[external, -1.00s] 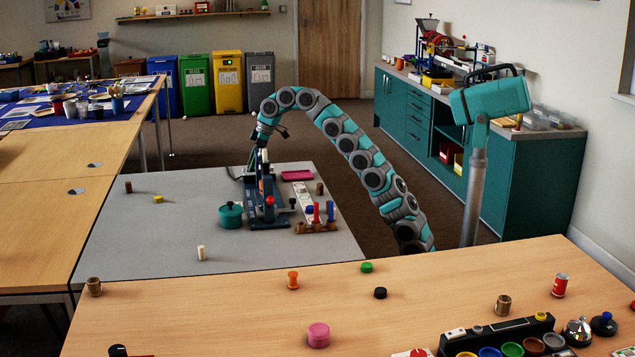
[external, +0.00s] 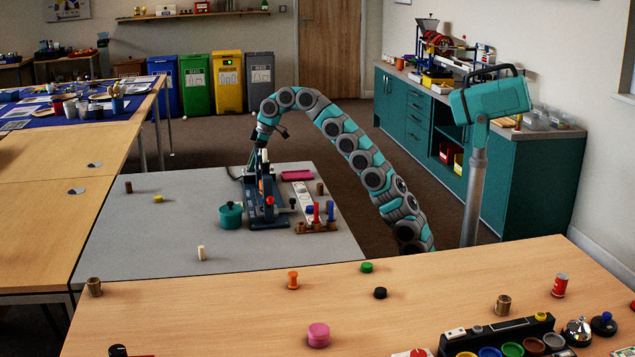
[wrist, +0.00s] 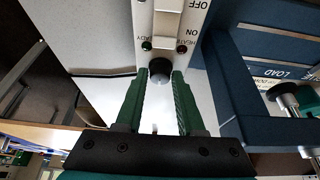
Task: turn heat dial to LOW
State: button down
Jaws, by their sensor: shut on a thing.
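The heat dial (wrist: 159,71) is a small dark round knob on the light control panel in the wrist view. My gripper (wrist: 160,77) is around it, with its two green fingers pressed against the knob's left and right sides. No LOW mark or pointer can be read, so the dial's setting cannot be told. In the external view, my gripper (external: 262,160) reaches down to the blue machine (external: 268,217) on the grey table; the dial is hidden there.
Above the dial are a switch (wrist: 168,22) marked OFF and ON and two small lamps. A blue part of the machine marked LOAD stands at right.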

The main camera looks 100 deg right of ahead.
jog(key=shift+r+n+y+p, duration=0.15)
jog(key=shift+n+y+p, duration=0.25)
jog(key=shift+n, duration=0.7)
jog(key=shift+d+r+n+y+p, duration=0.1)
jog(key=shift+n+y+p, duration=0.4)
jog(key=shift+n+p, duration=0.6)
jog(key=shift+n+y+p, duration=0.3)
jog(key=shift+n+p, duration=0.6)
jog(key=shift+p, duration=0.15)
jog(key=shift+w+n+g+p, duration=0.1)
jog(key=shift+n+g+p, duration=0.2)
jog(key=shift+n+p, duration=0.25)
jog(key=shift+d+f, duration=0.1)
jog(key=shift+f, duration=0.1)
